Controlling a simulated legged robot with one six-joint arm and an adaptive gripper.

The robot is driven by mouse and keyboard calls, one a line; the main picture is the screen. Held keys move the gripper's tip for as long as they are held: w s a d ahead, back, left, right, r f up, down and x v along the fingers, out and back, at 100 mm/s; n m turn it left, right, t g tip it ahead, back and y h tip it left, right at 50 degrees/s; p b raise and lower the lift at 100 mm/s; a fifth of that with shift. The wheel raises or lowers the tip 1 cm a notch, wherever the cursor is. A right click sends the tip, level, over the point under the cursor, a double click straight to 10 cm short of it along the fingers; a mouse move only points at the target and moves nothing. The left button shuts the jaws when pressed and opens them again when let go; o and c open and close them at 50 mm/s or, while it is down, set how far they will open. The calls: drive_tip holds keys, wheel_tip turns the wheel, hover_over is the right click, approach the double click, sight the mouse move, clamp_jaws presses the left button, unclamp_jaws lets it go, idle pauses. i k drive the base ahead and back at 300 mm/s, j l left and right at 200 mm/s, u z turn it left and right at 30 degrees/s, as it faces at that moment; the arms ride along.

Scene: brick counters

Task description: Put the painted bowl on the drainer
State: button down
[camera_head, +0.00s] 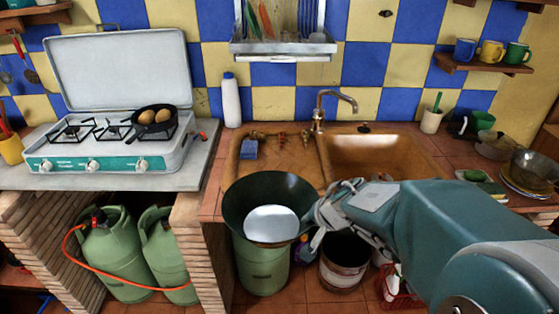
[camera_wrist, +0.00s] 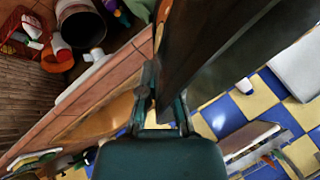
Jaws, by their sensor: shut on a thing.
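The painted bowl (camera_head: 270,222) is dark green inside with a pale white bottom. It hangs in front of the counter's front edge, its open side facing up toward the head camera. My gripper (camera_head: 314,214) is shut on the bowl's right rim. In the wrist view the bowl (camera_wrist: 225,45) is a large dark shape beside my gripper (camera_wrist: 165,95). The flat left part of the copper sink (camera_head: 284,172), which looks like the drainer, lies behind the bowl and is partly covered by it.
A blue sponge (camera_head: 249,149) lies on the sink's left part, below the tap (camera_head: 320,112). A white bottle (camera_head: 231,100) stands behind it. A wall rack (camera_head: 283,47) hangs above. A stove (camera_head: 110,150) is at left. Dishes (camera_head: 532,170) stand at right.

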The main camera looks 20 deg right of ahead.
sight(285, 170)
drive_tip(key=i, duration=1)
